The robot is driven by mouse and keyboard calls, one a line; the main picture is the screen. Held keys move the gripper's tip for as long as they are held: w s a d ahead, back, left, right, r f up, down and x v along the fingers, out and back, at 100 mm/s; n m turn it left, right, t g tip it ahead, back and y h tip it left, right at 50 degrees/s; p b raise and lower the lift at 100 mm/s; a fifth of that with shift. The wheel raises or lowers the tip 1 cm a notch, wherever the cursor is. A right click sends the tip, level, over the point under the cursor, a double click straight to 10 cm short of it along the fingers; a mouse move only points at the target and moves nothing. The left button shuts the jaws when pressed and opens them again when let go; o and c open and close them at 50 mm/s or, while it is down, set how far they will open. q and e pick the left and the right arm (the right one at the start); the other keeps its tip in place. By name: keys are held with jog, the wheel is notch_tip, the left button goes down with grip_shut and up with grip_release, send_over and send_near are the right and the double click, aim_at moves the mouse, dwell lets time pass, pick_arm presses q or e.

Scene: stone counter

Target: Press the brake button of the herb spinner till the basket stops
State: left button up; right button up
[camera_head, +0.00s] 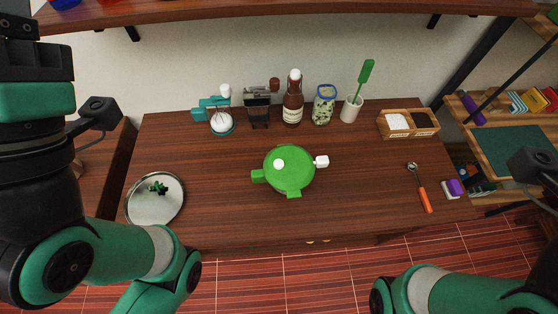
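The herb spinner (293,178) is a round green lidded pot standing near the middle of the wooden counter. A small white round knob (279,164) sits on its lid, left of the centre. A white block-shaped part (321,161) sticks out at its right side. Green tabs stick out at its left and front. I cannot tell which part is the brake button. The basket inside is hidden, and one frame does not show whether it turns. Both my arms reach in at the lower left and lower right, but neither gripper is in view. Nothing touches the spinner.
A metal plate (141,206) with green herbs (158,187) lies at the left. Along the back stand a teal device (217,113), a dark grinder (257,105), a bottle (293,105), a jar (323,106) and a utensil cup (351,109). An orange-handled tool (423,196) lies right. Counter around the spinner is clear.

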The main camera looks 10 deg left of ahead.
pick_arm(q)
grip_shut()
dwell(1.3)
